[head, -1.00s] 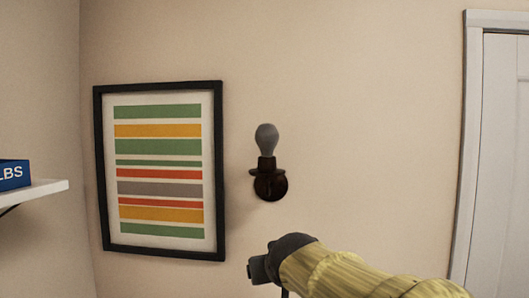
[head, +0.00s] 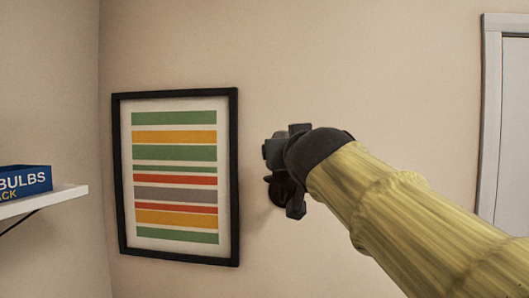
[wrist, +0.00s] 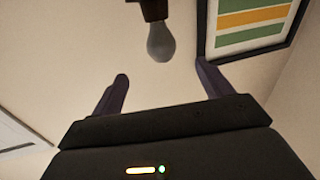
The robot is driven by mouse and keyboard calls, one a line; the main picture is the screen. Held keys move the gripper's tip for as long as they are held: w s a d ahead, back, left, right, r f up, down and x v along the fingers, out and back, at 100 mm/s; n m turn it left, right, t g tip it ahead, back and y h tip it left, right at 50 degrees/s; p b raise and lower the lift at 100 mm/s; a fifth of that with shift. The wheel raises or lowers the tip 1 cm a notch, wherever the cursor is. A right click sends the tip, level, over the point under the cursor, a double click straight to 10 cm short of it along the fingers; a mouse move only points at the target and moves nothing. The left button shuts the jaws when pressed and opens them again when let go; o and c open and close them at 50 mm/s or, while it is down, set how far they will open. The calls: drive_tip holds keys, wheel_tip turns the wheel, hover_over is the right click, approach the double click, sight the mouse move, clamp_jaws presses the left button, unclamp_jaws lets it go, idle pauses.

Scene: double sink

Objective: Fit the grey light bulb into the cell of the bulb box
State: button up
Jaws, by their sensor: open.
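The grey light bulb (wrist: 160,42) is in a dark wall socket (wrist: 153,9) in the wrist view. In the head view my gripper hides the bulb, and only part of the dark socket (head: 276,192) shows. My gripper (wrist: 162,70) is open and empty. The bulb's rounded end lies just beyond the fingertips, between their two lines, with no contact visible.
The box stands on a white wall shelf (head: 62,196). A black-framed striped picture (head: 233,180) hangs just left of the socket and also shows in the wrist view (wrist: 291,35). A white door frame (head: 491,120) is at the right. The wall between is bare.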

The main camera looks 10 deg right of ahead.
drive_tip(key=w+p, duration=0.1)
drive_tip(key=w, duration=0.2)
drive_tip(key=w+p, duration=0.1)
drive_tip(key=w, duration=0.2)
drive_tip(key=w+d+p, duration=0.1)
drive_tip(key=w, duration=0.2)
drive_tip(key=shift+w, duration=0.3)
drive_tip(key=w+p, duration=0.2)
drive_tip(key=w, duration=0.3)
drive_tip(key=shift+w+d, duration=0.1)
drive_tip(key=shift+w, duration=0.1)
drive_tip(key=shift+s, duration=0.15)
drive_tip(key=c, duration=0.9)
